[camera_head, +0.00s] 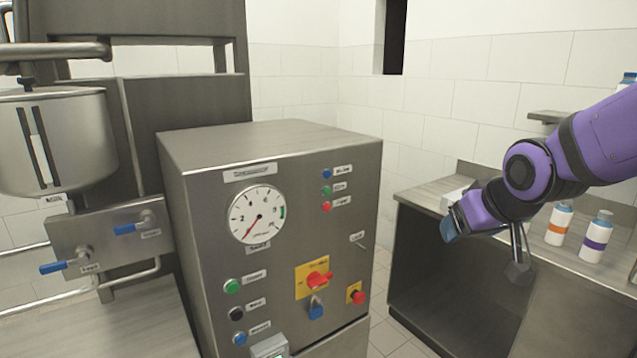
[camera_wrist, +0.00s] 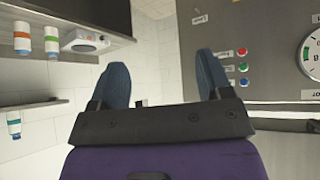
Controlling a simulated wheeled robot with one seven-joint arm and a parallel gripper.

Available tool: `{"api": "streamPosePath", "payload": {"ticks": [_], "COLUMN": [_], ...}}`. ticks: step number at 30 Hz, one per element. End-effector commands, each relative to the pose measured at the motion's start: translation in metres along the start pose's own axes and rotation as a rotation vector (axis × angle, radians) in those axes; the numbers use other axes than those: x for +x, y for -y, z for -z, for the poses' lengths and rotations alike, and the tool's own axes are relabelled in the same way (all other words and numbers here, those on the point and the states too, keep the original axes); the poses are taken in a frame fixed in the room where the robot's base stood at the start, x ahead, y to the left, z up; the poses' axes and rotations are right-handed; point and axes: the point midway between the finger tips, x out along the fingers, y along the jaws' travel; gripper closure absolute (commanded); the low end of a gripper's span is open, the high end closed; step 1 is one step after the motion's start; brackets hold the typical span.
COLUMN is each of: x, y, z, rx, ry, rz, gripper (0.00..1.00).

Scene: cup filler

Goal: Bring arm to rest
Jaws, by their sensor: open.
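My purple arm (camera_head: 590,140) reaches in from the right in the head view and is bent at a joint in front of the counter. My gripper (camera_head: 449,228) is at its left end, between the control cabinet and the counter. In the wrist view my gripper (camera_wrist: 161,66) shows two blue fingers spread wide apart, with nothing between them. The fingers touch nothing that I can see. In the head view only part of the fingers shows.
The steel control cabinet (camera_head: 200,240) with gauge, buttons and switches stands left of my gripper. The counter (camera_head: 415,198) carries a white device (camera_wrist: 86,41), partly hidden behind my gripper, and bottles with orange (camera_head: 558,226) and purple (camera_head: 596,238) bands. A steel vessel (camera_head: 85,150) is far left.

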Motion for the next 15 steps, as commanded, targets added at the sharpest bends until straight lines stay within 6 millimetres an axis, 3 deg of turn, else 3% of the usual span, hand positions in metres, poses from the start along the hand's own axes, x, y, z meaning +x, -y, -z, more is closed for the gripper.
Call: {"api": "streamPosePath", "payload": {"ticks": [1, 9, 15], "x": [-0.017, -0.097, -0.142], "y": [-0.005, -0.02, -0.022], "z": [-0.005, -0.049, -0.085], "rx": [0.015, 0.092, 0.139], "ry": [0.01, 0.113, 0.18], "rz": [-0.009, -0.041, -0.052], "gripper": [0.28, 0.28, 0.28]}}
